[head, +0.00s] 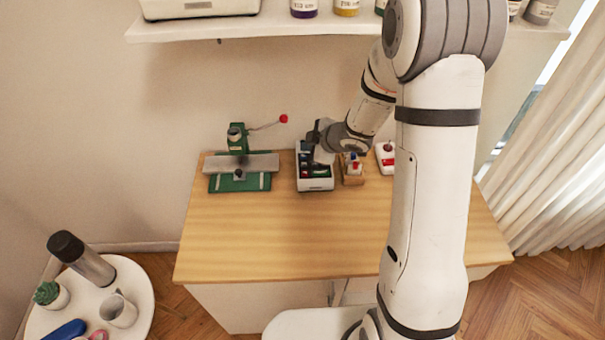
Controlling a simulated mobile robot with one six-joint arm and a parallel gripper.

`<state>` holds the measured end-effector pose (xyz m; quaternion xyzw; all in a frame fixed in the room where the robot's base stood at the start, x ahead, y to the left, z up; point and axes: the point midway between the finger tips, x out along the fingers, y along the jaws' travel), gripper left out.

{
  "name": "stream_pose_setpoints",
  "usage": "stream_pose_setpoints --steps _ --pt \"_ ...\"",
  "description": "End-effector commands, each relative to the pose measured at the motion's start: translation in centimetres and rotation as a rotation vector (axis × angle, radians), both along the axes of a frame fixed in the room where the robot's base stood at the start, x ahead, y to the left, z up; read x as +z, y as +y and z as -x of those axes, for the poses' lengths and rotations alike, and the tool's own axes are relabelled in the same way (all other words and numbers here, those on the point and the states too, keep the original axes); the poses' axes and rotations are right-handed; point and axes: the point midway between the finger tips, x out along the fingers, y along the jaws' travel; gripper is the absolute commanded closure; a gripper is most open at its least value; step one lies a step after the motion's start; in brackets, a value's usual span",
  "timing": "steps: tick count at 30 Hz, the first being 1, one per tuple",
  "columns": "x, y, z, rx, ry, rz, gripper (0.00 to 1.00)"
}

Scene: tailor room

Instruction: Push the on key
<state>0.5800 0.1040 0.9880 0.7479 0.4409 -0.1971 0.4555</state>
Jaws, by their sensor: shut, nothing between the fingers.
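My gripper (322,156) is shut and empty, pointing down over a small white box with a dark top (318,184) at the back middle of the table. Small green and red parts show on its top. The gripper covers part of the box, and I cannot tell whether its tips touch it. A small white device with a red part (386,160) stands further right, beside my arm. No on key can be made out at this size.
A wooden holder (353,179) with small coloured items stands just right of the box. A green press (239,180) with a red-knobbed lever stands left. The wooden table's (270,235) front is clear. A shelf (300,27) hangs above; a round side table (135,285) stands lower left.

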Motion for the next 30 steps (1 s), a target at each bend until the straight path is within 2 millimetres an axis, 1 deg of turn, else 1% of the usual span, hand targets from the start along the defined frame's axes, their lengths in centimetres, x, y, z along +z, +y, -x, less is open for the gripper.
stream_pose_setpoints --steps 1,5,12,16,21,30 --pt "-0.9 0.0 0.0 0.000 0.000 0.000 1.00" --pt "-2.5 0.0 0.0 -0.001 0.001 0.000 1.00" --pt "-5.9 -0.1 0.0 -0.002 0.000 0.000 1.00" --pt "-7.3 -0.1 0.0 -0.002 0.001 0.000 1.00" --pt "-8.1 -0.1 0.0 -0.002 0.001 0.000 1.00" --pt "-8.0 -0.1 0.0 -0.002 0.000 0.000 1.00"
